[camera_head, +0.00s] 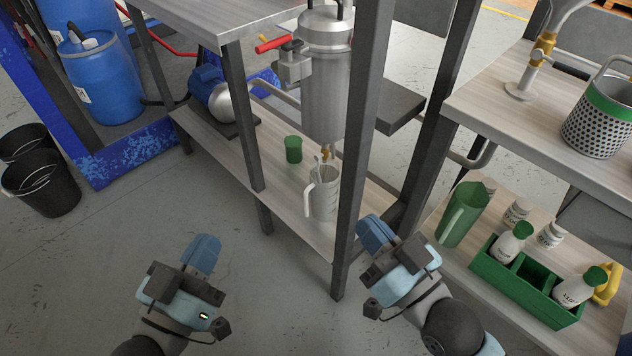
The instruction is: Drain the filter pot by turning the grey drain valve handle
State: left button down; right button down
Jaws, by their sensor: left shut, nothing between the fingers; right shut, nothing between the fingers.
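The filter pot (324,95) is a steel cylinder standing upright behind the bench frame. A small brass drain fitting (326,153) shows at its bottom, directly above a pale jug (325,196) on the lower shelf. The grey drain valve handle is too small to make out clearly there. A red lever (273,44) sits on a grey valve body at the pot's upper left. My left gripper (207,243) is shut and empty over the floor, in front of the shelf. My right gripper (371,226) is shut and empty, right of the front post and apart from the pot.
A dark front post (362,130) stands just right of the pot and jug. A green cup (293,149) and a blue pump (208,88) are on the lower shelf (225,150). A green crate (519,287) with bottles is at right.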

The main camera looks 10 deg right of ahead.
aim_at(317, 157)
jog(key=k+l+z, duration=0.45)
jog(key=k+l, duration=0.2)
jog(key=k, duration=0.1)
